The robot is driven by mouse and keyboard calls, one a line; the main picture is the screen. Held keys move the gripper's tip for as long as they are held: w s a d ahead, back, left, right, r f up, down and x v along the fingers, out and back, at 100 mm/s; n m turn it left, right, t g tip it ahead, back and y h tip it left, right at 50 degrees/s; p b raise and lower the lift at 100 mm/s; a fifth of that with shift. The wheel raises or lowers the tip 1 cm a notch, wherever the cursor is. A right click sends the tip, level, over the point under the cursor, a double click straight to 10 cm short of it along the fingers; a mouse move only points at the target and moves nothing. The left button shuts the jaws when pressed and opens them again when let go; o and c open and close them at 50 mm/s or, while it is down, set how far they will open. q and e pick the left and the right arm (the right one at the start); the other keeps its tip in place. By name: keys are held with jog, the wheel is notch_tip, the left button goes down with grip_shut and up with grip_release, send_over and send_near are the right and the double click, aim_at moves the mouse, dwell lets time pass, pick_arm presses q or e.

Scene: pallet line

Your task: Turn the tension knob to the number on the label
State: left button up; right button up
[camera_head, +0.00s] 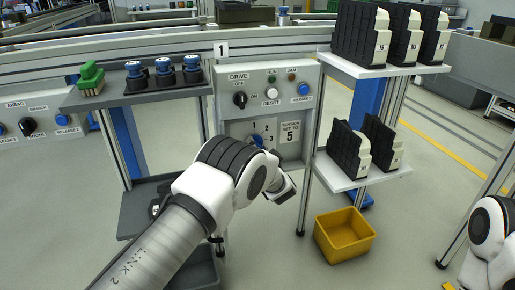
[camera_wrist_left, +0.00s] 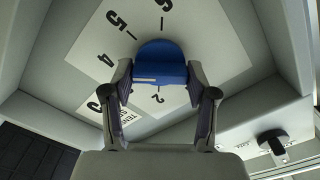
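The blue tension knob (camera_wrist_left: 160,62) sits on a numbered dial on the grey control panel (camera_head: 308,78); it also shows above my arm in the head view (camera_head: 257,140). The label beside the dial (camera_head: 290,132) reads "TENSION SET TO 5". My left gripper (camera_wrist_left: 160,82) has a finger on each side of the knob, and both appear to touch it. A white line shows on the knob's left part in the wrist view; the exact number it points to is unclear. My right gripper is out of frame; only part of that arm shows.
The black drive switch (camera_head: 240,99) and blue release button (camera_head: 304,89) are above the dial. Shelves with black-and-white blocks (camera_head: 348,150) stand right of the panel. A grey shelf (camera_head: 140,96) with blue-topped parts is at left. A yellow bin (camera_head: 343,236) is on the floor.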

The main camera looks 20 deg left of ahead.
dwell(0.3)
pick_arm(q)
jog(key=shift+m+p, duration=2.15)
jog(key=shift+m, duration=2.15)
jog(key=o, duration=1.2)
jog(key=shift+c, duration=0.2)
